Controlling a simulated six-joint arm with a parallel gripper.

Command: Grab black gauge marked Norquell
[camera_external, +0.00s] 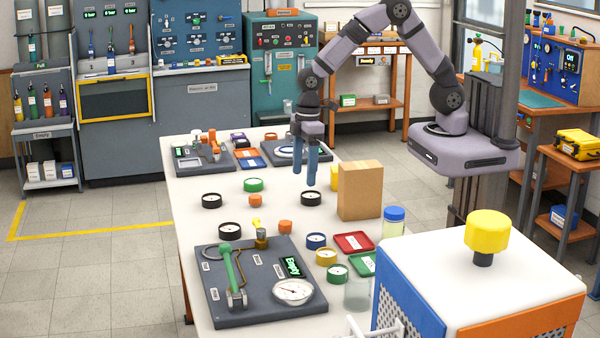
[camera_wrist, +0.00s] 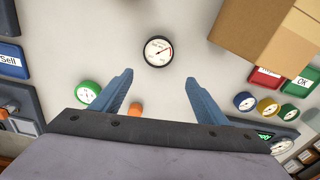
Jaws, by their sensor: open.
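Three black-rimmed gauges with white faces stand on the white table in the external view: one just below my gripper (camera_external: 311,198), one at the left (camera_external: 211,201), and one nearer the camera (camera_external: 230,231).
A cardboard box (camera_external: 360,190) stands close right of the gripper. A green gauge (camera_external: 253,184) and orange pieces (camera_external: 255,200) lie to the left. A grey panel (camera_external: 262,280), small coloured gauges and a red tray (camera_external: 354,242) are nearer the camera.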

